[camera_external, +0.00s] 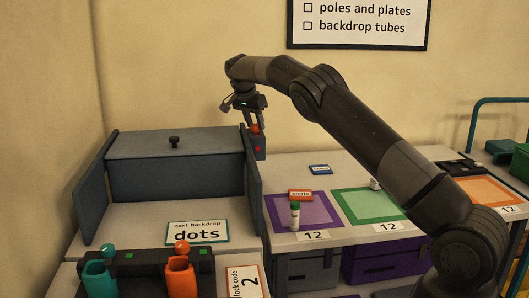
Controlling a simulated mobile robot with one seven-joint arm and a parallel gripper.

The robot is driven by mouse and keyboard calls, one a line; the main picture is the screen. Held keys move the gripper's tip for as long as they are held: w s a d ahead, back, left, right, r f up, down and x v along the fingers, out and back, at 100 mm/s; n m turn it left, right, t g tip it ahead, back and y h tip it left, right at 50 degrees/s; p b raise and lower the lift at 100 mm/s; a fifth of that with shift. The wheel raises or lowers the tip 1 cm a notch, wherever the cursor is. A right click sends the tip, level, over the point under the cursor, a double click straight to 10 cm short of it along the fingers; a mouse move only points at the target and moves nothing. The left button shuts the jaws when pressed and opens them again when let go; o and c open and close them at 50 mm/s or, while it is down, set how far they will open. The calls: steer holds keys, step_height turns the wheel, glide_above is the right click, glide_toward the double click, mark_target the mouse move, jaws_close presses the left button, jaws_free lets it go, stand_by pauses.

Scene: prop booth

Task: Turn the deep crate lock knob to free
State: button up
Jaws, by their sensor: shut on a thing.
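An orange-red knob (255,129) sits on top of this block. My gripper (255,122) points down from above and is shut on the orange-red knob. The fingers hide part of the knob, and its turn position cannot be read. No lettering shows on the block.
A "dots" sign (197,233) lies in front of the crate. A dark holder with a teal cup (100,278) and an orange cup (180,277) is nearer. Purple (275,211) and green (350,207) mats with small items lie right. My arm spans above the right table.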

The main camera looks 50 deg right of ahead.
stand_by(0.4)
steer(key=o, duration=1)
steer(key=v, duration=1)
steer(key=shift+r, duration=0.35)
steer(key=shift+a, duration=0.1)
steer(key=shift+r, duration=0.1)
